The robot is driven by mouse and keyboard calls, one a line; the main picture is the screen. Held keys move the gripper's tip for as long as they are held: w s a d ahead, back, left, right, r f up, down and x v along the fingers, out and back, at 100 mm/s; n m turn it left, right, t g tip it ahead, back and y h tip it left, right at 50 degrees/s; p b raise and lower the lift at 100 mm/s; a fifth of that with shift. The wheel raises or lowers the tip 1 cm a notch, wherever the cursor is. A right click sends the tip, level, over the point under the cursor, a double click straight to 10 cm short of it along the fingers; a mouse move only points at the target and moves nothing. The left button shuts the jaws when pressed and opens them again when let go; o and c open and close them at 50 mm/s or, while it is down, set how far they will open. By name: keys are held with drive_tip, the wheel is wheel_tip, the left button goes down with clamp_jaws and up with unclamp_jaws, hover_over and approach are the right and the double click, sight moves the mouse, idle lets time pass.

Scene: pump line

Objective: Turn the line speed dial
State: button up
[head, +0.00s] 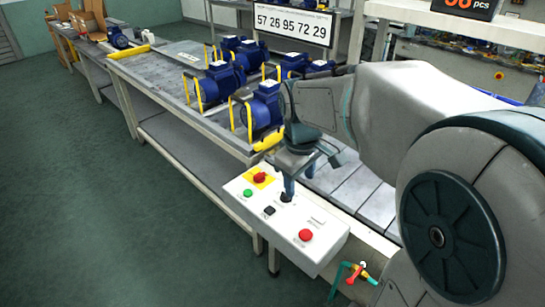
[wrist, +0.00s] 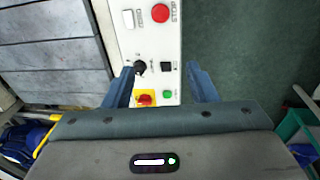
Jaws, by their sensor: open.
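The line speed dial looks to be the small black round knob (wrist: 140,68) with marks around it on the white control panel (wrist: 130,42). In the head view the dial (head: 286,198) is partly hidden by a finger. My gripper (wrist: 164,76) is open and empty, pointing down over the panel. In the wrist view its left fingertip is right beside the dial and the right fingertip is over the floor past the panel edge. The dial is not centred between the fingers. In the head view my gripper (head: 298,184) is above the panel; contact cannot be told.
The panel also has a red STOP button (wrist: 161,12), a white button (wrist: 128,19), a black switch (wrist: 166,66), a green button (wrist: 167,94) and a red knob on yellow (wrist: 146,99). Blue pumps (head: 262,105) stand on the bench behind. A red-handled valve (head: 361,269) is in front.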

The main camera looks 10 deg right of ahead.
drive_tip(key=w+f+n+g+b, duration=0.1)
drive_tip(key=w+f+n, duration=0.25)
drive_tip(key=w, duration=0.45)
drive_tip(key=w+f+n+b, duration=0.1)
drive_tip(key=w+f+n, duration=0.1)
drive_tip(key=w+n, duration=0.4)
drive_tip(key=shift+m+y, duration=0.35)
drive_tip(key=shift+y, duration=0.05)
drive_tip(key=f, duration=0.9)
drive_tip(key=w+f, duration=0.1)
drive_tip(key=f, duration=0.3)
drive_tip(key=shift+d+f+b, duration=0.35)
drive_tip(key=shift+d+f, duration=0.05)
drive_tip(key=c, duration=1)
